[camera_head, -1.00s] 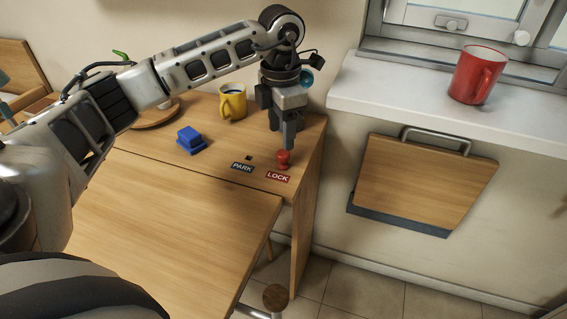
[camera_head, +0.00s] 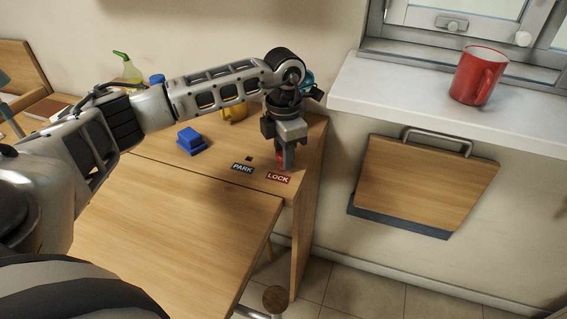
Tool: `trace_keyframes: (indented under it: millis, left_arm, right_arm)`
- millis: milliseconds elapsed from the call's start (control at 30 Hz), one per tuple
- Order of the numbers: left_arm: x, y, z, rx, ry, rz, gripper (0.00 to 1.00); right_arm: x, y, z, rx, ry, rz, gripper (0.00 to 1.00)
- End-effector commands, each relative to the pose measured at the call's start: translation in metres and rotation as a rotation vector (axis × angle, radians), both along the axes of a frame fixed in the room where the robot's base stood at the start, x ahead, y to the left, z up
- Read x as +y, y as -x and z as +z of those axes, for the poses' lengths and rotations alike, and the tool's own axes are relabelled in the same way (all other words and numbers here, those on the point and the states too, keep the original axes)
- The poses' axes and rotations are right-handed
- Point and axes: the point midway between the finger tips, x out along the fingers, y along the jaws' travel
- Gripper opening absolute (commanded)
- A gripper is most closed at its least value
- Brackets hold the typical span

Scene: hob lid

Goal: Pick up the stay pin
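The red stay pin (camera_head: 281,163) stands at the LOCK label (camera_head: 278,177) near the right end of the wooden table. Only a small part of it shows, as my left gripper's fingers cover most of it. My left gripper (camera_head: 284,160) points straight down with its fingers at the pin. The view does not show whether the fingers are closed on it. The PARK label (camera_head: 242,167) lies to the left, with a small dark hole (camera_head: 249,158) just behind it. My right gripper is not in view.
A blue block (camera_head: 192,141) sits on the table left of the labels. A yellow mug (camera_head: 233,112) is partly hidden behind my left arm. A red mug (camera_head: 478,75) stands on the white sill (camera_head: 400,95). A wooden flap (camera_head: 424,182) hangs below it.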

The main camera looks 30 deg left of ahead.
Motion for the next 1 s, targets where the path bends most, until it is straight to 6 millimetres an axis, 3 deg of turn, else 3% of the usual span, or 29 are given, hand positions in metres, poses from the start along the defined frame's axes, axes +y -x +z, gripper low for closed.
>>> trace_keyframes:
  millis: [67, 433, 800, 1000]
  left_arm:
    - [0.000, 0.000, 0.000, -0.001, -0.001, 0.000, 0.06]
    - [0.000, -0.001, 0.010, -0.003, 0.001, 0.000, 0.06]
    - [0.000, -0.001, 0.080, -0.004, 0.000, 0.000, 0.06]
    - [0.000, 0.000, 0.103, -0.001, 0.000, 0.000, 0.06]
  right_arm:
    - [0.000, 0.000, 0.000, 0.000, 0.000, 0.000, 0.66]
    - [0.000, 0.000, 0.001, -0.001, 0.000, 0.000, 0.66]
    - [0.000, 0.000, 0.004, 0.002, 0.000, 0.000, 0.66]
    - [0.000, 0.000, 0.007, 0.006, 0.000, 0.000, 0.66]
